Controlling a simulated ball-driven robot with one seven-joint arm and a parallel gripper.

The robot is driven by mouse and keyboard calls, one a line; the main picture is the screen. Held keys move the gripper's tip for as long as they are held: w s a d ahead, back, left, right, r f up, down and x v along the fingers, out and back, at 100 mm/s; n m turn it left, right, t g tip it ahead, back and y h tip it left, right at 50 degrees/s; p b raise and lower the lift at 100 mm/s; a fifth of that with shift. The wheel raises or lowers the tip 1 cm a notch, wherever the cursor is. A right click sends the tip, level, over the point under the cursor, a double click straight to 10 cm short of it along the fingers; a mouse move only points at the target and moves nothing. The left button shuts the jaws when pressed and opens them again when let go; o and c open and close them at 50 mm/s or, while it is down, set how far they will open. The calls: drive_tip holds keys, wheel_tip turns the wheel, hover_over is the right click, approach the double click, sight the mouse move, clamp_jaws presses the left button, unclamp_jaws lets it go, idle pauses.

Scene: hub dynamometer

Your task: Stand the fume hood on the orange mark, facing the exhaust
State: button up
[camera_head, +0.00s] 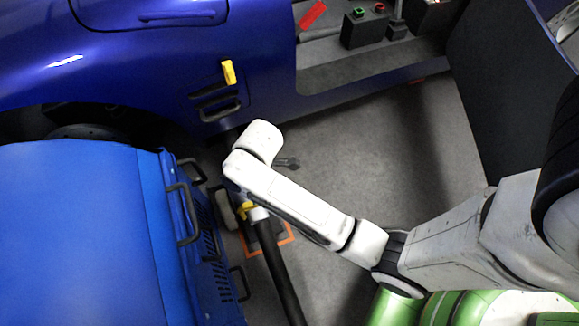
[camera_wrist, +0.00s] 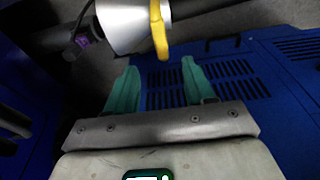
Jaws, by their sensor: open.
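The fume hood appears to be the silver-white nozzle (camera_head: 258,213) with a yellow handle (camera_head: 246,211) on a black hose (camera_head: 282,285); my arm partly covers it. In the wrist view the silver nozzle (camera_wrist: 122,24) and its yellow handle (camera_wrist: 158,35) are just ahead of the fingertips. My gripper (camera_wrist: 157,62) is open, its two teal fingers apart with nothing seen held between them. In the head view my arm hides the gripper. The orange mark (camera_head: 290,240) is a square outline on the floor, partly covered by the hose and nozzle. I cannot clearly identify the exhaust.
A blue cabinet (camera_head: 80,230) with handles and vent slots fills the lower left; its slotted panel (camera_wrist: 215,80) lies behind the fingers. A blue car body (camera_head: 140,75) spans the top. A dark panel (camera_head: 495,80) stands at right. Grey floor (camera_head: 380,150) is clear between them.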

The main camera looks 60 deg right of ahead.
drive_tip(key=s+d+r+m+h, duration=0.1)
drive_tip(key=s+d+r+m, duration=0.1)
drive_tip(key=s+m, duration=0.3)
drive_tip(key=s+d+r+m, duration=0.3)
drive_tip(key=s+m, duration=0.3)
drive_tip(key=s, duration=0.4)
drive_tip(key=shift+d+r+h, duration=0.3)
drive_tip(key=shift+d+h, duration=0.1)
drive_tip(key=shift+d, duration=0.25)
drive_tip(key=shift+s, duration=0.1)
